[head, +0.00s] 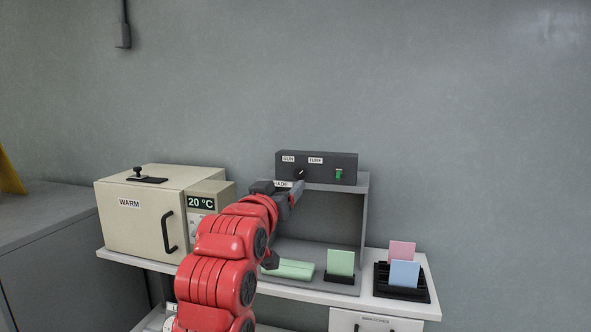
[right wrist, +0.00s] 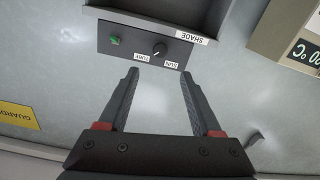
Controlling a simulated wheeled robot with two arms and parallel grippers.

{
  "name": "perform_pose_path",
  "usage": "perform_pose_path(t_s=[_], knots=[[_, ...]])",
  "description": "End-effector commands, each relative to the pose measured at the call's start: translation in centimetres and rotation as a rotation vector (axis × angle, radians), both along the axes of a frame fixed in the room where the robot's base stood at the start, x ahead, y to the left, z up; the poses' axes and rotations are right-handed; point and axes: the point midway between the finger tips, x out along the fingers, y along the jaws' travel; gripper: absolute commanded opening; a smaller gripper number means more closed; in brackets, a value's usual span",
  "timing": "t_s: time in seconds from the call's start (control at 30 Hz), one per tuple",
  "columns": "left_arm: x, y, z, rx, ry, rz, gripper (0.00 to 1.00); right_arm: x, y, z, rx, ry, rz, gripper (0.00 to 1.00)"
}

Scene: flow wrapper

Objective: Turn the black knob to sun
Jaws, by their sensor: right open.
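The black knob (head: 299,172) sits on the front of a dark control box (head: 322,162). It also shows in the right wrist view (right wrist: 159,49), where the picture is upside down. SUN (head: 288,159) and TUBE (head: 315,160) labels are above the knob, and SHADE (head: 281,184) is at its lower left. Its white mark seems to point up right, towards TUBE. My right gripper (right wrist: 159,76) is open and empty, its fingers apart and short of the knob, roughly in line with it. In the head view my right gripper (head: 289,193) is just below the box. My left gripper is out of view.
A green switch (head: 339,174) is on the box's right. The box rests on a grey open shelf (head: 365,215). A beige WARM oven (head: 145,217) with a 20 °C display stands left. Below are green packs (head: 289,269) and a black rack (head: 405,293) with cards.

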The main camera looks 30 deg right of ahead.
Motion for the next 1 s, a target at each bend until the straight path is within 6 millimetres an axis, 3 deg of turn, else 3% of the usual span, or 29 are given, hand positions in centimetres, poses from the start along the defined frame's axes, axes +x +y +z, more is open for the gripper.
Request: perform_pose_path(t_s=[0.2,0.4,0.87,0.9,1.0], knots=[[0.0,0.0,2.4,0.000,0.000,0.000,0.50,3.4,-4.2,0.3,0.003,0.005,-0.002,0.66],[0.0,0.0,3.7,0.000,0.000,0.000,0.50,5.7,-6.7,0.3,0.001,0.003,-0.001,0.66],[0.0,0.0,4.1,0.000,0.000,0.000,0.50,6.9,-8.0,0.0,0.000,0.000,0.001,0.66],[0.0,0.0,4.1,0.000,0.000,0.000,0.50,6.9,-8.0,0.0,0.000,0.000,0.001,0.64],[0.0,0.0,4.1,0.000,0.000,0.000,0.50,6.9,-8.0,0.0,0.000,0.000,0.001,0.46]])
